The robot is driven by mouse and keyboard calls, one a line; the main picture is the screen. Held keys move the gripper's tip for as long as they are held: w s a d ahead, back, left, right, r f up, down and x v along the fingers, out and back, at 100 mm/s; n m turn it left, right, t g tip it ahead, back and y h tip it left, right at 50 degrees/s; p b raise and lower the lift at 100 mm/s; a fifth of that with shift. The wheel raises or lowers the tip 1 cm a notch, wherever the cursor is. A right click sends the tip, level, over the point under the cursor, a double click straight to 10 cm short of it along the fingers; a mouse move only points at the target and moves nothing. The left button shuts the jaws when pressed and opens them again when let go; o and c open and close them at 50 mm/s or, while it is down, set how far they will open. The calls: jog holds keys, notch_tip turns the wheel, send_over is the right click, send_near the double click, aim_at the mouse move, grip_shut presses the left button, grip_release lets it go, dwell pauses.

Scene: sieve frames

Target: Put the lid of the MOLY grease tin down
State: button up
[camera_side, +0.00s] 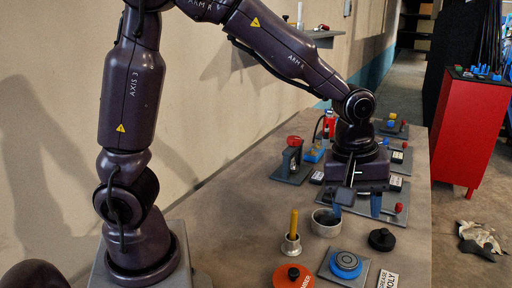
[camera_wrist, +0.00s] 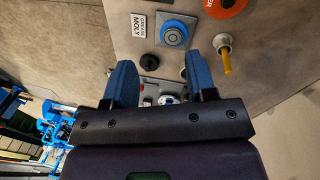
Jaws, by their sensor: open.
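A blue round tin (camera_side: 346,264) with grey rings on top stands on a grey plate (camera_side: 327,267) beside the GREASE MOLY label (camera_side: 388,279). In the wrist view the tin (camera_wrist: 173,35) and label (camera_wrist: 145,23) are near the top. A black knobbed disc (camera_side: 382,239), which looks like a lid, lies flat on the table just behind the plate; it also shows in the wrist view (camera_wrist: 149,62). My gripper (camera_side: 356,204) is above the table behind these things. Its blue fingers (camera_wrist: 160,64) are apart, with nothing held between them.
A grey open cup (camera_side: 325,222) stands close to my near finger. A metal holder with an upright yellow stick (camera_side: 293,230) and an orange knobbed disc (camera_side: 292,277) are to the left. Several fixtures (camera_side: 292,162) stand at the back.

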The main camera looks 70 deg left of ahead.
jog(key=s+a+r+m+t, duration=0.2)
jog(key=s+a+r+m, duration=0.2)
jog(key=s+m, duration=0.2)
jog(key=s+a+r+m+t, duration=0.1)
jog(key=s+a+r+m, duration=0.2)
jog(key=s, duration=0.7)
notch_tip(320, 180, up, 2)
jog(key=m, duration=0.3)
jog(key=shift+a+r+t+y, duration=0.2)
jog(key=shift+a+t+y, duration=0.15)
jog(key=shift+t+y, duration=0.05)
